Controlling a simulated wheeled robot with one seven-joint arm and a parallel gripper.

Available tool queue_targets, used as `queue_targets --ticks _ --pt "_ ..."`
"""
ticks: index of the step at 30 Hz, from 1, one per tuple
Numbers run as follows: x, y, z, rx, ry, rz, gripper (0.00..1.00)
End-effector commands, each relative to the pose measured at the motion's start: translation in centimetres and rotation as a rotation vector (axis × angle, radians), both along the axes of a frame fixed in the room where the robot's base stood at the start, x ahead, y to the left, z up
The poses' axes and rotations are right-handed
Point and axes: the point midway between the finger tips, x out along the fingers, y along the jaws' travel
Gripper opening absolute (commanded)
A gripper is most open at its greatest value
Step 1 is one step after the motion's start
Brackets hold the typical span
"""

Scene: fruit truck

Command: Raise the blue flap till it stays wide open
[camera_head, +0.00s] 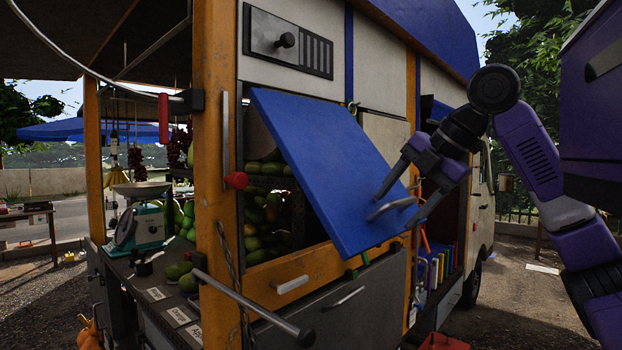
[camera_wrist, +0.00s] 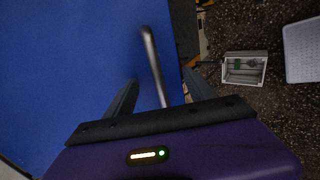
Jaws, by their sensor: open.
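The blue flap (camera_head: 325,165) is hinged along its top edge and hangs partly raised, tilted outward from the truck's side. Its metal handle (camera_head: 392,208) is near the lower outer corner. My gripper (camera_head: 398,208) is at the handle with its fingers apart, one on each side of the bar. In the wrist view the flap (camera_wrist: 80,60) fills the left half. The handle (camera_wrist: 152,60) runs down between my two open fingers (camera_wrist: 157,92). Whether a finger touches the bar cannot be told.
Green fruit (camera_head: 265,215) lies on shelves behind the flap. An orange post (camera_head: 215,170) with a red knob (camera_head: 236,180) stands left of it. A metal bar (camera_head: 255,305) sticks out at lower left. A grey box (camera_wrist: 245,68) lies on the gravel.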

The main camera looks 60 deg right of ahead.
Motion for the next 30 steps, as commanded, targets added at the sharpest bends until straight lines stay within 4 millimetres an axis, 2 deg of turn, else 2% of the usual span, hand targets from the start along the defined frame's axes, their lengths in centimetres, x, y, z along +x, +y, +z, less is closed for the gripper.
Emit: queue_targets --ticks 8,30 --pt "-0.2 0.1 0.3 0.001 0.0 0.001 0.64" --pt "-2.6 0.6 3.5 0.001 0.001 -0.001 0.64"
